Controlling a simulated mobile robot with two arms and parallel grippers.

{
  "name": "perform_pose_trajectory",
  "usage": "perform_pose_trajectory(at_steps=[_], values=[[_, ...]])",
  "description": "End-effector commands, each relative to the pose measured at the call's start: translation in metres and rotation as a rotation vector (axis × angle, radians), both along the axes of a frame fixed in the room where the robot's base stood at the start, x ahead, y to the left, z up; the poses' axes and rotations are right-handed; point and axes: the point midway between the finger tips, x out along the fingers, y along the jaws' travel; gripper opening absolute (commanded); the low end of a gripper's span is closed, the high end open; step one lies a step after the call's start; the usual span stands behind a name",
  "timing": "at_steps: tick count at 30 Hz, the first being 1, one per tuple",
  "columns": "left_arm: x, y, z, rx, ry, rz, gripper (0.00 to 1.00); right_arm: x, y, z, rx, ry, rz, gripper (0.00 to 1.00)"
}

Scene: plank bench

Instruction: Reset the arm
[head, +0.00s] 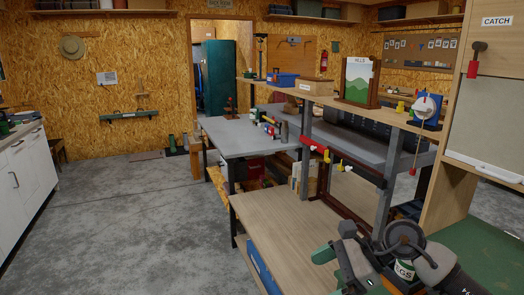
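Green and dark grey jointed parts (352,262) show at the bottom right, over the right end of the plank bench (285,235). They look like my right arm and gripper, but its fingertips cannot be made out clearly. My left gripper is not in view.
A grey-topped table (235,137) stands beyond the bench. A raised shelf (345,103) carries a hill picture (357,80), a blue bin (285,79) and a dial device (426,108). A "CATCH" panel (497,40) stands at right. The concrete floor (125,215) at left is clear.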

Motion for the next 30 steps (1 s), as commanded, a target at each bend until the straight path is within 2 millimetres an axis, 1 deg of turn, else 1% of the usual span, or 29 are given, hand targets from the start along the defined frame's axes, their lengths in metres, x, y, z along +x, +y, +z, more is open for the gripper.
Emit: perform_pose_trajectory(at_steps=[1, 3, 5, 6, 8, 10, 12, 14, 15, 17, 18, 20, 21, 23, 24, 26, 27, 29, 30], values=[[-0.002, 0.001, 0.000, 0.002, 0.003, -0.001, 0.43, -0.010, 0.024, 0.002, 0.146, 0.047, -0.025, 1.00], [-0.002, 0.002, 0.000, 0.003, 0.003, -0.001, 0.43, -0.019, 0.049, 0.013, 0.362, 0.125, -0.086, 1.00], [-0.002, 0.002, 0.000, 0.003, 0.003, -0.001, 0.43, -0.025, 0.063, 0.026, 0.542, 0.206, -0.150, 1.00], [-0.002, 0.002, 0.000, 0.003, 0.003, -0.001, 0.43, -0.028, 0.069, 0.034, 0.660, 0.266, -0.196, 1.00], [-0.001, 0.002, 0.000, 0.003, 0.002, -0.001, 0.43, -0.029, 0.073, 0.045, 0.834, 0.368, -0.276, 1.00], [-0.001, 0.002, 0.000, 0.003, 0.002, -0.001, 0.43, -0.028, 0.070, 0.056, 1.029, 0.497, -0.379, 1.00], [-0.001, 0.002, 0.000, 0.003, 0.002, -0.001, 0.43, -0.025, 0.060, 0.060, 1.215, 0.638, -0.495, 1.00], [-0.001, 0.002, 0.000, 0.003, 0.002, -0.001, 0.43, -0.022, 0.047, 0.058, 1.366, 0.763, -0.604, 1.00], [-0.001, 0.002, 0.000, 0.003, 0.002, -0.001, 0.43, -0.019, 0.037, 0.054, 1.462, 0.850, -0.682, 1.00], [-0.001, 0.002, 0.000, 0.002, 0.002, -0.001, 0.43, -0.017, 0.020, 0.043, 1.600, 0.984, -0.808, 1.00], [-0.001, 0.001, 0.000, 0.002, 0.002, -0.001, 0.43, -0.016, 0.007, 0.033, 1.687, 1.074, -0.897, 1.00], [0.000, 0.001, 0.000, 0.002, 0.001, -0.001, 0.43, -0.018, -0.011, 0.013, 1.809, 1.208, -1.040, 1.00], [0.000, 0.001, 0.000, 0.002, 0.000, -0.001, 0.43, -0.021, -0.022, -0.003, 1.885, 1.299, -1.143, 1.00], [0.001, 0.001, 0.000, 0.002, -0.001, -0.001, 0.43, -0.030, -0.039, -0.030, 1.988, 1.432, -1.304, 1.00], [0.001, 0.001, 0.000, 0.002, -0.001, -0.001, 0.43, -0.039, -0.049, -0.049, 2.050, 1.516, -1.420, 1.00], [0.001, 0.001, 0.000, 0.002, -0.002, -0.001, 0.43, -0.056, -0.061, -0.079, 2.128, 1.638, -1.605, 1.00], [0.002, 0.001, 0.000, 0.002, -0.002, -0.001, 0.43, -0.070, -0.068, -0.098, -2.009, -1.586, 1.601, 1.00], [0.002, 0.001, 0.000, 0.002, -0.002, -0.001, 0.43, -0.093, -0.076, -0.124, -1.826, -1.491, 1.578, 1.00], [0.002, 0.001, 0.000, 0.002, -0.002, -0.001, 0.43, -0.108, -0.079, -0.138, -1.719, -1.432, 1.565, 1.00]])
